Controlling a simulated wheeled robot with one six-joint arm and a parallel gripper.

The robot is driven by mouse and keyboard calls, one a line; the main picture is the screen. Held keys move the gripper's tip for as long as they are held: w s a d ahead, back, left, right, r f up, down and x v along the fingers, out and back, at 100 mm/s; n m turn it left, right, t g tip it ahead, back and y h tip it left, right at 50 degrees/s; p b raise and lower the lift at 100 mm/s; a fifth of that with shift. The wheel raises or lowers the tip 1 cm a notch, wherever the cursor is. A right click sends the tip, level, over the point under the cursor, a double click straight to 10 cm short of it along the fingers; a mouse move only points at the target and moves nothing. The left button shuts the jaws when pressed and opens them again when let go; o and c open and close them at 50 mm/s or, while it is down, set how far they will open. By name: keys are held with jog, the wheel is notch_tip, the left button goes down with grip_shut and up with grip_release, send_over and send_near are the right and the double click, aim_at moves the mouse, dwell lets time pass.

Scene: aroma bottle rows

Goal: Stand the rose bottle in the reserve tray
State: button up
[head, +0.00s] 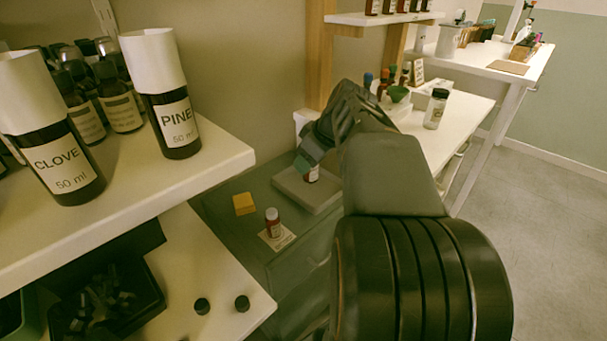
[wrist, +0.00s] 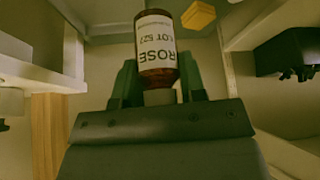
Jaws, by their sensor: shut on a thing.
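The rose bottle (wrist: 156,48) is dark amber with a white label reading ROSE. In the wrist view my gripper (wrist: 159,92) is shut on its pale cap end, with one finger on each side. In the head view my gripper (head: 307,160) points down, and the lower part of the bottle (head: 313,175) shows below it. The bottle is over a shallow light grey tray (head: 322,206) on the grey-green cabinet top. I cannot tell whether its base touches the tray floor. My gripper and arm hide the bottle's top and part of the tray.
A small red-brown bottle (head: 272,223) stands on a white card, with a yellow block (head: 244,203) behind it. CLOVE (head: 65,168) and PINE (head: 175,125) bottles with white paper tops stand on the left shelf. A black bin (head: 105,300) is lower left.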

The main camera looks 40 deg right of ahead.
jog(key=w+d+f+b, duration=0.1)
jog(key=w+d+f, duration=0.1)
jog(key=w, duration=0.1)
jog(key=w+d+f+b, duration=0.1)
jog(key=w+d+f, duration=0.1)
jog(key=w+f, duration=0.1)
jog(key=w+d+f+b, duration=0.1)
jog(key=w+d+f, duration=0.1)
jog(key=w+f, duration=0.1)
jog(key=shift+w+d+f+b, duration=0.15)
jog(key=shift+f+b, duration=0.3)
jog(key=shift+f, duration=0.55)
jog(key=shift+w+d+f+b, duration=0.1)
jog(key=shift+f+b, duration=0.3)
jog(key=shift+f, duration=0.55)
jog(key=shift+f, duration=0.15)
jog(key=shift+f, duration=0.15)
jog(key=o, duration=0.9)
